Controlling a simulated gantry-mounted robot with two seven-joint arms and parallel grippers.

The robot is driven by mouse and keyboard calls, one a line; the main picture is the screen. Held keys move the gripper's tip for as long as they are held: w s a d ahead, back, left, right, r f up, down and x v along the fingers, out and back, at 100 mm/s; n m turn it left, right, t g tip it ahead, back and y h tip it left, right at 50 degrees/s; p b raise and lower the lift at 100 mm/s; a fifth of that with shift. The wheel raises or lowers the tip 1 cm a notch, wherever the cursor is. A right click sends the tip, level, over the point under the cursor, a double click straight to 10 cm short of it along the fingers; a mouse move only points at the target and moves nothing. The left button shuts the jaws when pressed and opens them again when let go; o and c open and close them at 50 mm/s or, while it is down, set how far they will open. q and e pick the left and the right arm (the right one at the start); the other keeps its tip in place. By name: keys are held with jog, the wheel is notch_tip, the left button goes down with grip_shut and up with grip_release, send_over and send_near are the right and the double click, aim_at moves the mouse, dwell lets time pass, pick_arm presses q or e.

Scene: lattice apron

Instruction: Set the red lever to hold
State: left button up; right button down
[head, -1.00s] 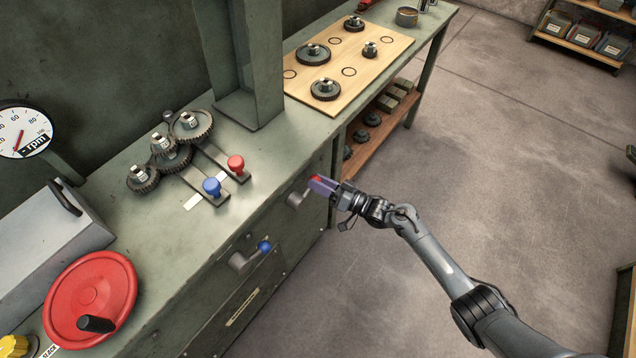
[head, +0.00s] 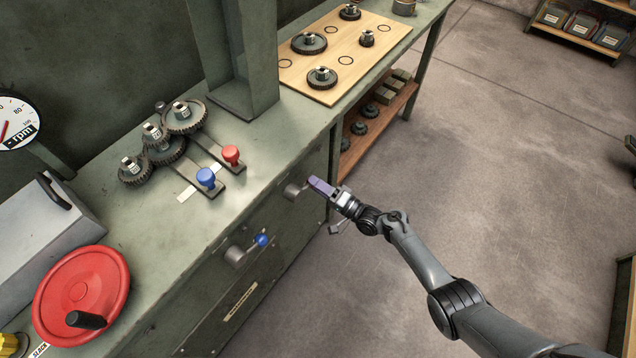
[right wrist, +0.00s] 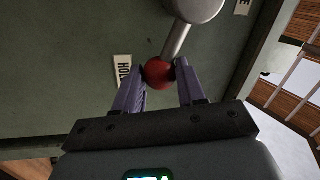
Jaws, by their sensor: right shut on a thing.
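The red lever (right wrist: 178,40) is on the front panel of the green bench. In the right wrist view its red ball knob (right wrist: 158,73) sits between the two purple fingers of my right gripper (right wrist: 161,71), which is shut on it. The rod runs from the knob up and right to a grey hub (right wrist: 196,8). A HOLD label (right wrist: 122,71) lies just left of the knob. In the head view my right gripper (head: 314,183) is beside the lever's hub (head: 293,191), and its fingers hide the knob. My left gripper is not in view.
A similar lever with a blue knob (head: 261,240) is lower left on the panel. Blue (head: 206,178) and red (head: 231,154) slider knobs stand on the bench top near several gears. A red handwheel (head: 82,294) is at lower left. The floor right of the bench is open.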

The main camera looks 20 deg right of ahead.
jog(key=shift+f, duration=0.15)
dwell(0.3)
jog(key=c, duration=0.7)
grip_release()
jog(key=shift+a, duration=0.1)
jog(key=p+v, duration=0.2)
jog(key=v, duration=0.9)
jog(key=shift+p, duration=0.35)
